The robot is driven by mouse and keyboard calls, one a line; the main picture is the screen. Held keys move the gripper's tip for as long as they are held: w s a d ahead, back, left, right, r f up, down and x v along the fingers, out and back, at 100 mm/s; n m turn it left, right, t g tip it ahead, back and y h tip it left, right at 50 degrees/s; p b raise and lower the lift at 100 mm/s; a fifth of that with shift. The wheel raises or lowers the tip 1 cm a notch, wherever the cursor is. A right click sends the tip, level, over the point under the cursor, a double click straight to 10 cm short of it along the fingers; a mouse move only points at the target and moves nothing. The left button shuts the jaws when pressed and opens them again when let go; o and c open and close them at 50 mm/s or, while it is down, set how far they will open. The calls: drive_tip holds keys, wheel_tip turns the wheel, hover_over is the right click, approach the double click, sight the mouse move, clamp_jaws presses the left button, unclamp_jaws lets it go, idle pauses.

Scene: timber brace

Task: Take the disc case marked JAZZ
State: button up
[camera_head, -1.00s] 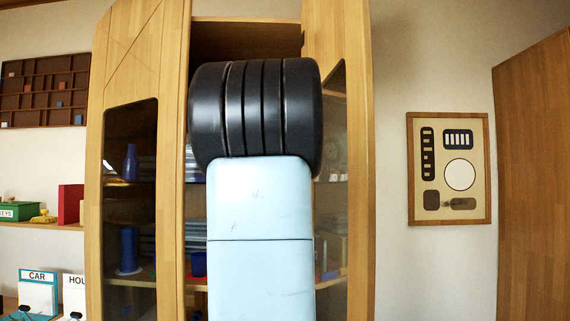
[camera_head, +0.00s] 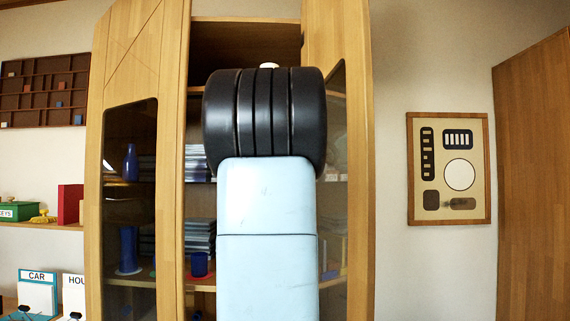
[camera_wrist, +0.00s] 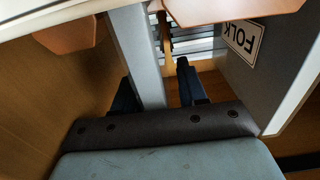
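No marking JAZZ can be read in either view. In the wrist view my gripper (camera_wrist: 155,75) is open, with its two dark fingers apart. A grey upright slab (camera_wrist: 140,50) stands between the fingers, close to the left finger and with a gap to the right one. I cannot tell whether it is a disc case or a divider, and no label shows on it. A grey panel marked FOLK (camera_wrist: 243,38), its letters upside down, stands right of the fingers. In the head view my arm hides my gripper.
The wooden cabinet (camera_head: 178,110) has tall sides and glazed doors close around my arm. Stacked cases (camera_head: 197,235) and a blue cup (camera_head: 199,265) stand on its shelves. In the wrist view wood-coloured pieces (camera_wrist: 75,36) flank the slab at the top.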

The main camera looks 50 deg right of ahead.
clamp_jaws()
drive_tip(key=shift+w+a+r, duration=0.1)
drive_tip(key=shift+w+r, duration=0.05)
drive_tip(key=shift+r, duration=0.05)
idle(0.3)
